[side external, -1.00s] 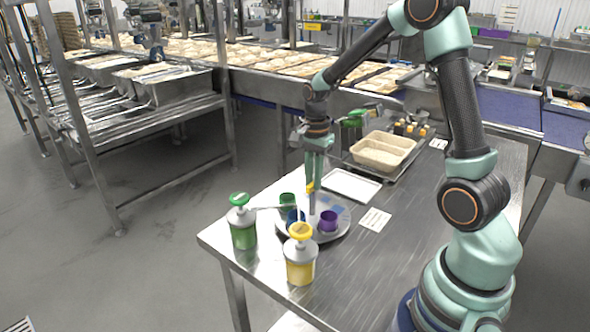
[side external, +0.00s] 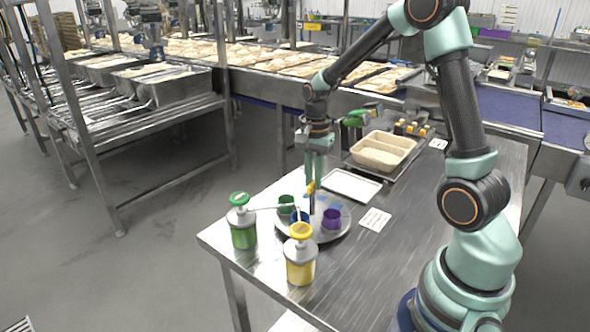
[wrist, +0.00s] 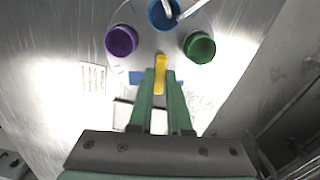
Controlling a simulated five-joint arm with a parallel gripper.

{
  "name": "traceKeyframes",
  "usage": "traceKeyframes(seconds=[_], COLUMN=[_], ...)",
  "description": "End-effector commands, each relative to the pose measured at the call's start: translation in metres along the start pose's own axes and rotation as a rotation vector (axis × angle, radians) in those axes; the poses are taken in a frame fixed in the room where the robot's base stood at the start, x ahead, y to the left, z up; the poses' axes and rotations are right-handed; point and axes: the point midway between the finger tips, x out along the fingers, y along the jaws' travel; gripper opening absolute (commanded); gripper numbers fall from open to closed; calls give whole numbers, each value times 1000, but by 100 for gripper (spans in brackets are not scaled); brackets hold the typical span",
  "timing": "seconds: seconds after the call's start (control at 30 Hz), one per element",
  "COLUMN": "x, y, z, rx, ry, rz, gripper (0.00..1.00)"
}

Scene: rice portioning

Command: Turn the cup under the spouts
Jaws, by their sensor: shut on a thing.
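A round grey turntable (side external: 341,230) on the steel table carries a purple cup (side external: 332,219), a blue cup (side external: 300,217) and a green cup (side external: 286,204). My gripper (side external: 313,183) points down over its far side, shut on an upright yellow peg (wrist: 160,68). The wrist view shows the purple cup (wrist: 121,41) left, the blue cup (wrist: 160,16) at the top and the green cup (wrist: 200,48) right. Spouts from the green-topped pump bottle (side external: 243,228) and yellow-topped pump bottle (side external: 300,264) reach in; spout tips (wrist: 178,14) show over the blue cup in the wrist view.
A white tray (side external: 352,185) and a label card (side external: 375,220) lie behind and right of the turntable. A beige two-part container (side external: 382,151) stands in a metal tray farther back. The table's right part (side external: 400,245) is clear.

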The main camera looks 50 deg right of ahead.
Motion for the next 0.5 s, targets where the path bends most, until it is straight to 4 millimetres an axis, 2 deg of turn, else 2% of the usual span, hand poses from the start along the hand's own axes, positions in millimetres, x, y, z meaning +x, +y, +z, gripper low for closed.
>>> traceKeyframes(seconds=[0.5], x=[-2], y=[0], z=[0], rx=[-259], ry=[0], rz=[0], gripper=[0])
